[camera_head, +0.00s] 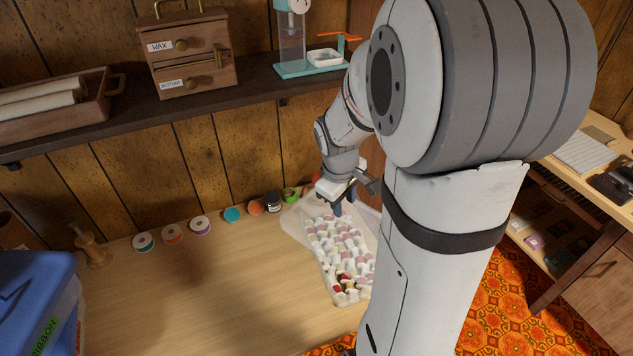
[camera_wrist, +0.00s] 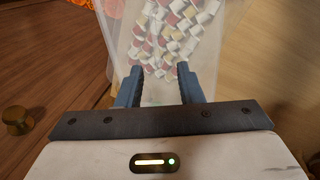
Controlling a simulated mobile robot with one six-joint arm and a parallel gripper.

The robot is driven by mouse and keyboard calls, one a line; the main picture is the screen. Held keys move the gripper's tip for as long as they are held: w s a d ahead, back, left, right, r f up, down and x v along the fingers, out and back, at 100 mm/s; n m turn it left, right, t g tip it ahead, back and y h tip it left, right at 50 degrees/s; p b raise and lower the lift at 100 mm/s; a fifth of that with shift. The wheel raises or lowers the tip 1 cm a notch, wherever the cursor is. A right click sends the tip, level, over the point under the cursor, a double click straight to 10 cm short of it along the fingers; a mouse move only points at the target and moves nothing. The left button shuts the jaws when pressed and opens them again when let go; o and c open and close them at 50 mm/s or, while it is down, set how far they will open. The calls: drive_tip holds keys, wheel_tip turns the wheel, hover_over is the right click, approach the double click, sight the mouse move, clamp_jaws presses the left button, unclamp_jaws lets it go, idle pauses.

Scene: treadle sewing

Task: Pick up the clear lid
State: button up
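A clear, whitish lid (camera_head: 297,222) shows at the far end of a tray of spools (camera_head: 343,255) on the wooden table, its corner sticking out to the left. In the wrist view the translucent lid (camera_wrist: 121,60) shows beside the red and white spools and between my fingers. I cannot tell whether it lies on the tray or behind it. My gripper (camera_head: 342,203) is over the far end of the tray. In the wrist view my gripper's (camera_wrist: 157,70) two blue fingers are apart, with nothing clearly pinched between them. My arm hides the tray's right side.
Several ribbon rolls (camera_head: 200,226) line the back of the table. A blue box (camera_head: 38,300) stands at the left front. A dark shelf (camera_head: 200,100) with drawers (camera_head: 186,52) hangs above. The table's left middle is clear.

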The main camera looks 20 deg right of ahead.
sight(349, 223)
drive_tip(key=shift+n, duration=0.3)
drive_tip(key=f, duration=0.2)
drive_tip(key=d+f, duration=0.1)
drive_tip(key=f, duration=0.2)
drive_tip(key=d+f, duration=0.1)
drive_tip(key=f, duration=0.2)
drive_tip(key=shift+w+d+f, duration=0.15)
drive_tip(key=shift+w+f, duration=0.05)
drive_tip(key=shift+w, duration=0.15)
clamp_jaws()
